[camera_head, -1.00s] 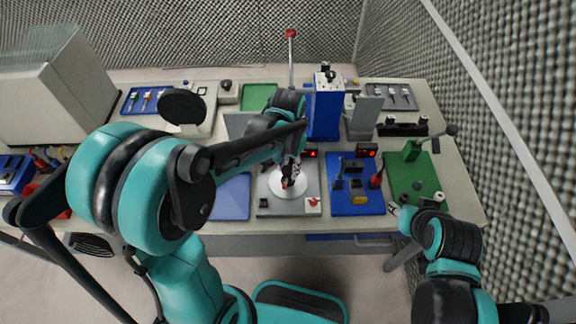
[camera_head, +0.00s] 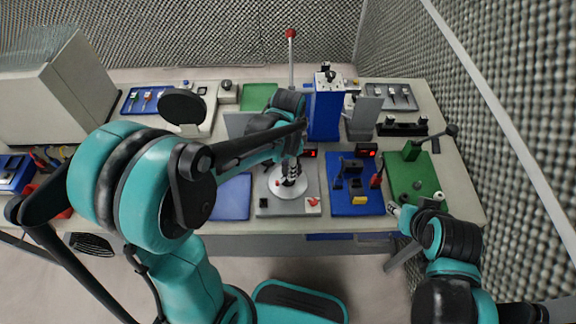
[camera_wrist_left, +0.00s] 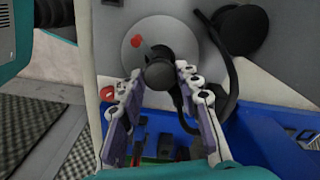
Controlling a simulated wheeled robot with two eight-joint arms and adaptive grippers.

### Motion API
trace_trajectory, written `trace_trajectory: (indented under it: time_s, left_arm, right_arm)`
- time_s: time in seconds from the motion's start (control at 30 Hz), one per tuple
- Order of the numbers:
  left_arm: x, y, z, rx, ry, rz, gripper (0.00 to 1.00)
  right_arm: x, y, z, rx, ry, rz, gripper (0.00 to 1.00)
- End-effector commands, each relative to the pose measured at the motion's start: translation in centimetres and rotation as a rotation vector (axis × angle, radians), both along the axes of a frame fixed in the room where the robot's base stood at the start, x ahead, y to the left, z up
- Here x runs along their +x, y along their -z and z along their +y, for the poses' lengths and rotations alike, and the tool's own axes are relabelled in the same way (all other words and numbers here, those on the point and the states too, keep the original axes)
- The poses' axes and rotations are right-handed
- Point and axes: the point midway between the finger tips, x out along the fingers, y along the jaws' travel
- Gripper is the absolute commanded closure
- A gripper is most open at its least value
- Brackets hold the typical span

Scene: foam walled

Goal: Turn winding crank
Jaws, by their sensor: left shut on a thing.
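The winding crank is a round white disc (camera_head: 288,191) on a grey plate (camera_head: 262,207) at the middle of the bench front. In the left wrist view the disc (camera_wrist_left: 128,50) carries a red mark and a black knob (camera_wrist_left: 160,73). My left gripper (camera_head: 291,172) is over the disc. In the left wrist view its two fingers (camera_wrist_left: 158,80) close on the black knob from both sides. The forearm hides what lies behind it. My right gripper (camera_head: 398,210) hangs at the bench's front right edge, small in view, clear of the crank.
A blue board (camera_head: 354,203) with small levers and a green board (camera_head: 432,183) with a black-handled lever lie to the right. A blue tower (camera_head: 327,115) and a red-topped rod (camera_head: 291,60) stand behind. A blue pad (camera_head: 230,200) lies left. A foam wall borders the right.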

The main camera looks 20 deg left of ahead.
Motion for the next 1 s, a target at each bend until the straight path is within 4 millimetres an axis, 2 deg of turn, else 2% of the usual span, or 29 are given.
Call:
trace_trajectory:
  time_s: [1.0]
  left_arm:
    - [0.04, -0.01, 0.00, 0.001, 0.507, -0.001, 0.95]
  right_arm:
    - [0.00, -0.14, 0.00, 0.000, 0.000, 0.000, 0.60]
